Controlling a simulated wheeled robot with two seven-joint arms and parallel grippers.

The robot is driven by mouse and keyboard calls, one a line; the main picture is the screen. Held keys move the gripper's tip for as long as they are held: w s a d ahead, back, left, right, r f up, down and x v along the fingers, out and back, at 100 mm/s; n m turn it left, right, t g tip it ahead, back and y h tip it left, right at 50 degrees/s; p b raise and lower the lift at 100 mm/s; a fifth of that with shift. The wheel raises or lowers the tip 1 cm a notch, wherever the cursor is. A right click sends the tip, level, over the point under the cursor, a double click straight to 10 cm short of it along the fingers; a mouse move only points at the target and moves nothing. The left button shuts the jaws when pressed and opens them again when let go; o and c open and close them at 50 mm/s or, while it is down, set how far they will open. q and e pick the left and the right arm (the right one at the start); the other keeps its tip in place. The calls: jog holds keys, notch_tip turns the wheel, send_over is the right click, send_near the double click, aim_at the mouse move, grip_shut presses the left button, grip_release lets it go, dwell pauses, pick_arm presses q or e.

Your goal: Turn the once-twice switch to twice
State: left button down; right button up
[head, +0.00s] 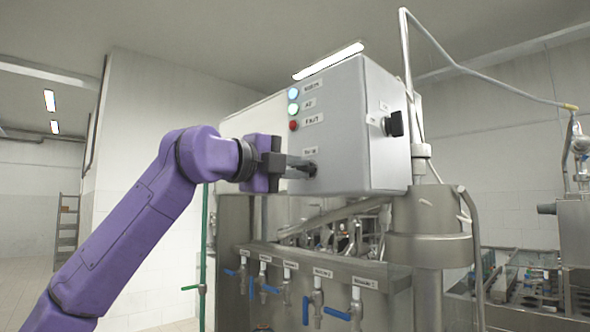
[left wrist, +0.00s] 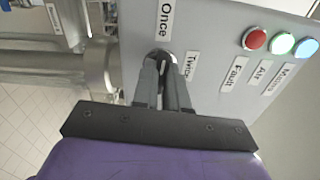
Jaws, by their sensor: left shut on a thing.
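The once-twice switch (left wrist: 161,58) is a small dark knob on the front of the grey control box (head: 345,100). It sits between the labels "Once" (left wrist: 166,20) and "Twice" (left wrist: 190,66) in the left wrist view. My left gripper (head: 306,168) reaches the box's lower front from the left. In the left wrist view my left gripper (left wrist: 163,62) is shut on the switch, and its fingers hide most of the knob. I cannot tell the switch's exact angle. My right gripper is in neither view.
Above the switch are two lit lamps (head: 293,93) and a red button (head: 293,125). A black knob (head: 393,124) is on the box's right side. Below are steel pipes and several blue-handled valves (head: 317,308). A steel cylinder (head: 430,225) stands at the right.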

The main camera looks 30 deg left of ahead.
pick_arm(q)
jog(key=m, duration=0.7)
jog(key=shift+m, duration=0.4)
jog(key=m, duration=0.4)
jog(key=shift+p, duration=0.35)
jog(key=shift+m+p, duration=0.55)
jog(key=shift+m, duration=1.95)
jog(key=shift+f, duration=0.1)
jog(key=c, duration=1.2)
grip_release()
jog(key=shift+o, duration=0.2)
